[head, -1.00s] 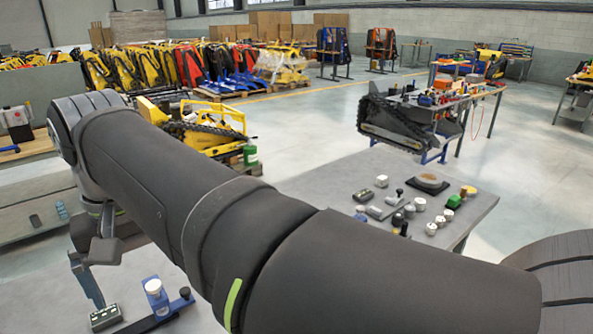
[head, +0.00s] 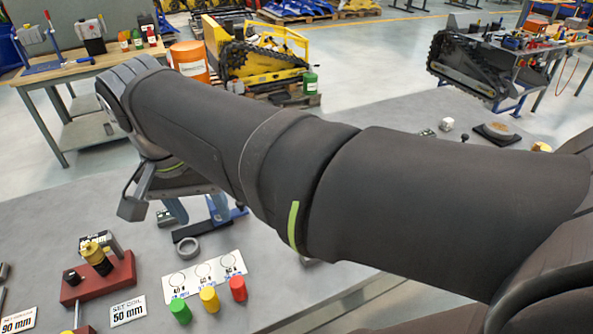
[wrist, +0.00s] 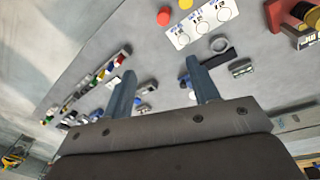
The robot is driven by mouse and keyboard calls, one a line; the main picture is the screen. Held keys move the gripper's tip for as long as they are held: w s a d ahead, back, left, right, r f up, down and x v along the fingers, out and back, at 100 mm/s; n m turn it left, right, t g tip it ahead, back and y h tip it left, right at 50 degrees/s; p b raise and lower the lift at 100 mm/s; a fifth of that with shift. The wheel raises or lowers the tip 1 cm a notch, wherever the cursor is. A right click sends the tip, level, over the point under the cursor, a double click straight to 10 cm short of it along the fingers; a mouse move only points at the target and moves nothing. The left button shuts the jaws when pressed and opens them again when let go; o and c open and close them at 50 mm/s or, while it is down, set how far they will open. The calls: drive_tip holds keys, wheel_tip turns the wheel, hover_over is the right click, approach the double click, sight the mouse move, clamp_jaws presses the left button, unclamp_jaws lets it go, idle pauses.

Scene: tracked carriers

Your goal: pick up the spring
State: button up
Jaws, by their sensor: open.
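I cannot pick out a spring for certain in either view. A red fixture (head: 98,277) on the grey table carries a yellow-and-black upright piece (head: 97,258); a card beside it reads "SET COIL 50 mm" (head: 128,311). The fixture also shows at the upper right of the wrist view (wrist: 291,16). My gripper (wrist: 160,68) is open, with nothing seen between its two blue-grey fingers, above the table. In the head view my gripper (head: 196,211) is partly hidden by my arm. A grey ring (head: 187,248) lies near it on the table.
A white card with circles (head: 204,276) lies near red, yellow (head: 209,300) and green cylinders. Several small parts (wrist: 98,82) stand at the left in the wrist view. A wooden bench (head: 92,70) stands behind.

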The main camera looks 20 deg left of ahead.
sight(232, 285)
drive_tip(key=s+f+m+t, duration=0.3)
drive_tip(key=s+f+m, duration=0.2)
drive_tip(key=f+m, duration=0.45)
drive_tip(key=shift+n, duration=0.65)
drive_tip(key=x, duration=1.8)
drive_tip(key=shift+f, duration=0.35)
drive_tip(key=shift+c, duration=0.2)
drive_tip(key=c, duration=1)
